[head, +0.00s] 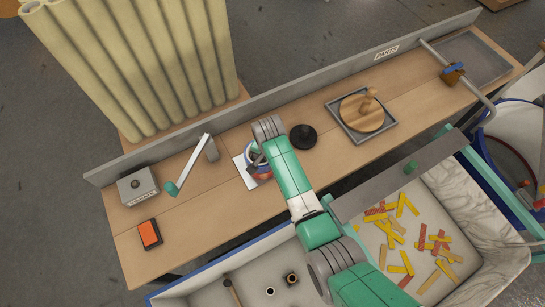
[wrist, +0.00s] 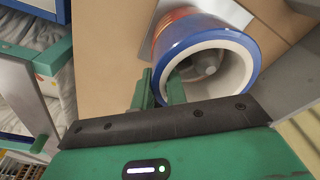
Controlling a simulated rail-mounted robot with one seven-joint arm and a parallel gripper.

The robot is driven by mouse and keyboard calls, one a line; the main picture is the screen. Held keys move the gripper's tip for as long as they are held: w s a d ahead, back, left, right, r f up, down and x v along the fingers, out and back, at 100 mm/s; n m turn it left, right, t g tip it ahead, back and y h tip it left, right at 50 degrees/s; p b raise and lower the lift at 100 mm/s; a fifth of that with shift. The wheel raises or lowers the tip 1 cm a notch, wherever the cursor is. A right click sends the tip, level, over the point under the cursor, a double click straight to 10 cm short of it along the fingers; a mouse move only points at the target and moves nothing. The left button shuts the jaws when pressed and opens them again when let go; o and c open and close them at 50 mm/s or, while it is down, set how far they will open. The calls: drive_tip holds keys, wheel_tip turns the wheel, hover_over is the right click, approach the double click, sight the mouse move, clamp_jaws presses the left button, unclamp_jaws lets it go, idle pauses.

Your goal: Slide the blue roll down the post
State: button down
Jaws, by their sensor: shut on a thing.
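The blue roll (wrist: 225,45) is a ring with a blue outside and a white inner wall, seen nearly end-on in the wrist view. The grey post (wrist: 206,66) shows inside its hole; I cannot tell how far down the roll sits on it. An orange-red roll (wrist: 172,22) shows just beyond the blue one. My gripper (wrist: 160,86) is shut on the blue roll's wall, with one green finger outside the ring and the other inside it. In the head view my arm hides most of the blue roll (head: 249,151), and the orange-red roll (head: 263,176) peeks out below.
A black disc with a knob (head: 303,137) lies right of the rolls. Further right is a wooden disc with a peg (head: 362,112) in a grey tray. A crank handle (head: 190,165) stands to the left. A low grey wall (head: 290,95) runs along the bench's back.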

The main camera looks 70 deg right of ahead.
drive_tip(key=shift+f, duration=0.4)
drive_tip(key=c, duration=1.3)
unclamp_jaws()
drive_tip(key=shift+c, duration=0.2)
drive_tip(key=shift+r, duration=0.1)
drive_tip(key=r, duration=0.5)
drive_tip(key=a+r, duration=0.1)
drive_tip(key=r, duration=0.1)
drive_tip(key=shift+r, duration=0.35)
